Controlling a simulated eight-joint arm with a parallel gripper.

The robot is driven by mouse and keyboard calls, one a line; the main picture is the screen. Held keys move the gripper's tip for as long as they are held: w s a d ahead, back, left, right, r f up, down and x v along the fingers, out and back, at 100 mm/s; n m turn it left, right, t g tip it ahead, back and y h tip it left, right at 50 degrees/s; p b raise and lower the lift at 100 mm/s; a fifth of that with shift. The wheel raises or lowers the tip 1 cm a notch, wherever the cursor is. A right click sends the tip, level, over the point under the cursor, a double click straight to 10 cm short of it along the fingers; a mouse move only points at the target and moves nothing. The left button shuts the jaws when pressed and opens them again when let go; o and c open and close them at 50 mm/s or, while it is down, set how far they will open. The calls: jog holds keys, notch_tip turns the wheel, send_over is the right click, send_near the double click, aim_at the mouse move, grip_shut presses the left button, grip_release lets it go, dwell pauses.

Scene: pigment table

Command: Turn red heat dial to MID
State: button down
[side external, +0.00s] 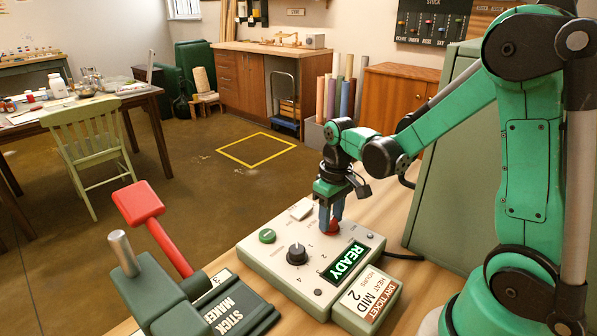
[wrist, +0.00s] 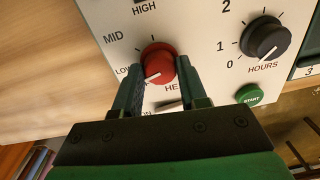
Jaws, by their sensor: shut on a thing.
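The red heat dial (wrist: 160,59) sits on the pale control panel (wrist: 190,22) in the wrist view. Its white pointer line faces the lower left, on the LOW side and away from the MID label (wrist: 113,38). HIGH is printed further up. My gripper (wrist: 160,72) has one finger on each side of the dial and is shut on it. In the side view my gripper (side external: 331,219) points straight down onto the panel, and the red dial (side external: 334,229) shows partly behind the fingers.
A black hours dial (side external: 297,253) and a green start button (side external: 267,236) share the panel. A READY display (side external: 344,263) is lit. A ticket (side external: 367,298) reads heat MID, hours 2. A stick maker (side external: 226,311) with a red lever (side external: 152,228) stands close to the left.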

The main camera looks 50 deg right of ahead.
aim_at(332, 221)
jog(key=m, duration=0.5)
jog(key=shift+m, duration=0.3)
jog(key=m, duration=0.5)
jog(key=shift+m, duration=0.4)
jog(key=shift+c, duration=2.4)
grip_release()
jog(key=shift+r, duration=0.15)
jog(key=shift+s+r, duration=0.15)
jog(key=shift+r, duration=2.55)
